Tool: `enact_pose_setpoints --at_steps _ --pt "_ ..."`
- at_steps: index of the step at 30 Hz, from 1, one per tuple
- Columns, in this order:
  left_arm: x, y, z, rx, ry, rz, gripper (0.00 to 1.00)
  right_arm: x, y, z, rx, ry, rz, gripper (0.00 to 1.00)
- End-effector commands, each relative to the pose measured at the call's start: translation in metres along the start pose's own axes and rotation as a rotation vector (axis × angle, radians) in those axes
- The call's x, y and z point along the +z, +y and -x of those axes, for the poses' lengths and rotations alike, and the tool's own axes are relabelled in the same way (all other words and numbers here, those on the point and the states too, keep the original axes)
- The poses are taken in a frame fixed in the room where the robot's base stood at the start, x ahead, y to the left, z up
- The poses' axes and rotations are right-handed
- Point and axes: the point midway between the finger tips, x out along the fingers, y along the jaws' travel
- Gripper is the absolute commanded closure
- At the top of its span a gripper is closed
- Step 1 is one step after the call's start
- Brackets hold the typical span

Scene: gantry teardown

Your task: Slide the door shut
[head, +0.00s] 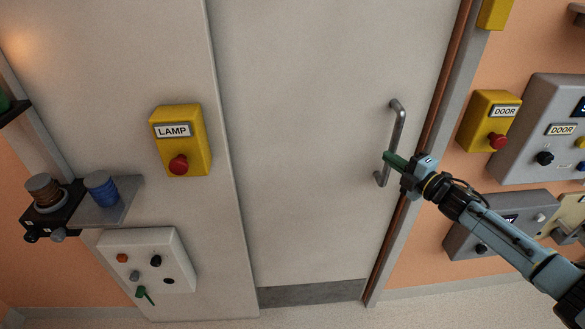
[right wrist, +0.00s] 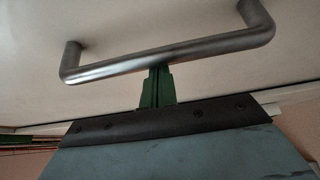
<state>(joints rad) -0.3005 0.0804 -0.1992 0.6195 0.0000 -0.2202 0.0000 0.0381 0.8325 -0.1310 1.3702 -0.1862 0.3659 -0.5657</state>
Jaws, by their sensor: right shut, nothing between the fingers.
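The sliding door (head: 310,140) is a pale grey panel with a dark kick strip at its foot. Its right edge lies close to the brown strip of the frame (head: 436,100); I cannot tell whether a gap is left there. A metal bar handle (head: 398,125) stands upright near that edge. My right gripper (head: 390,158), with green fingers, is shut and empty at the handle's lower half. In the right wrist view the fingers (right wrist: 157,86) end at the handle bar (right wrist: 160,64); I cannot tell whether they touch it. My left gripper is not in view.
A yellow DOOR box (head: 489,118) with a red button and grey control panels (head: 540,110) are right of the door. A yellow LAMP box (head: 180,138), a white control box (head: 148,262) and a shelf (head: 120,205) with spools are at left. The floor (head: 420,312) looks clear.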

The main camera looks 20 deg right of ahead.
Motion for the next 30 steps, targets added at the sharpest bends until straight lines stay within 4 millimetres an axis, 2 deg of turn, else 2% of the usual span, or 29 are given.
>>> enact_pose_setpoints --at_steps 3,17,20,26,30 --pt "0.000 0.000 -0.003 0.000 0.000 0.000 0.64 0.012 0.001 0.006 0.000 -0.005 0.002 1.00" --pt "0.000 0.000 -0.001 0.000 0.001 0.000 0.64 0.007 0.000 0.004 0.001 0.001 -0.001 1.00" --pt "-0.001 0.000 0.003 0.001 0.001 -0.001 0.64 0.000 0.001 0.001 0.001 0.003 -0.004 1.00" --pt "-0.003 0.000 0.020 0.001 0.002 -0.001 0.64 -0.036 0.005 -0.011 0.003 0.007 -0.005 1.00" --pt "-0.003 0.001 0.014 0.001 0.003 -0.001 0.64 -0.032 -0.001 0.017 -0.003 0.006 0.001 1.00"
